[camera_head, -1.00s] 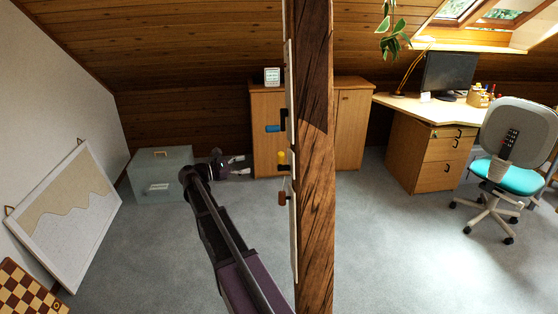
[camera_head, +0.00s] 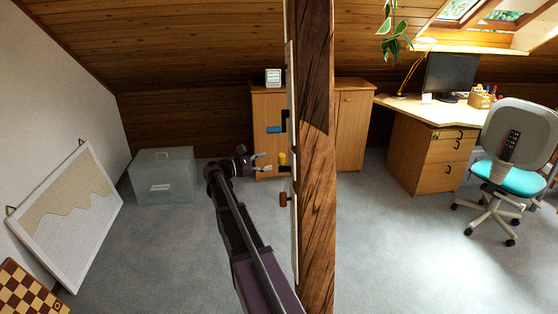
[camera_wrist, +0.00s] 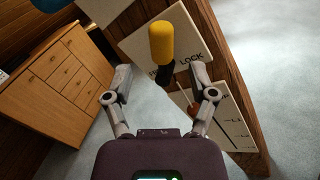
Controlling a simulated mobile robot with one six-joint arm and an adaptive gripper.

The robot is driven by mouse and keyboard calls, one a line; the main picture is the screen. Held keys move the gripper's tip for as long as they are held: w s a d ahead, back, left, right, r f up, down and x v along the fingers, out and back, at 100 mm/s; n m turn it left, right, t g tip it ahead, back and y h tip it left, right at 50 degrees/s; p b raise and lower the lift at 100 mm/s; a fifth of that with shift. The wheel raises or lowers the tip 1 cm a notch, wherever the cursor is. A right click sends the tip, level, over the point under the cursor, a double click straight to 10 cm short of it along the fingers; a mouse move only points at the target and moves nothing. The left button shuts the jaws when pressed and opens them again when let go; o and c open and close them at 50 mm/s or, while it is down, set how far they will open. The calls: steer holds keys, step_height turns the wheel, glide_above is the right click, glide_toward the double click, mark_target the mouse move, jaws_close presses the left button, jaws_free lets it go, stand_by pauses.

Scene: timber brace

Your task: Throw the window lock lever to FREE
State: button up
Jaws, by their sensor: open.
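A lever with a yellow grip (camera_head: 282,159) sits on the left face of the timber post. In the wrist view its grip (camera_wrist: 162,42) points up, in front of a white plate (camera_wrist: 137,42) lettered LOCK; other lettering is partly hidden behind the lever. My gripper (camera_head: 264,162) is just left of the yellow grip, at about its height. In the wrist view my gripper's fingers (camera_wrist: 160,78) are spread apart, with the lower part of the lever between their tips in the picture. They do not visibly touch it.
The timber post (camera_head: 315,200) stands close on the right. A blue-handled lever (camera_head: 274,129) is above the yellow one and a red-brown knob (camera_head: 284,199) below. A wooden cabinet (camera_head: 352,130) and a grey-green box (camera_head: 162,178) stand behind.

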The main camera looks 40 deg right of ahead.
mark_target(281, 158)
steer(key=x, duration=0.6)
steer(key=shift+d, duration=0.2)
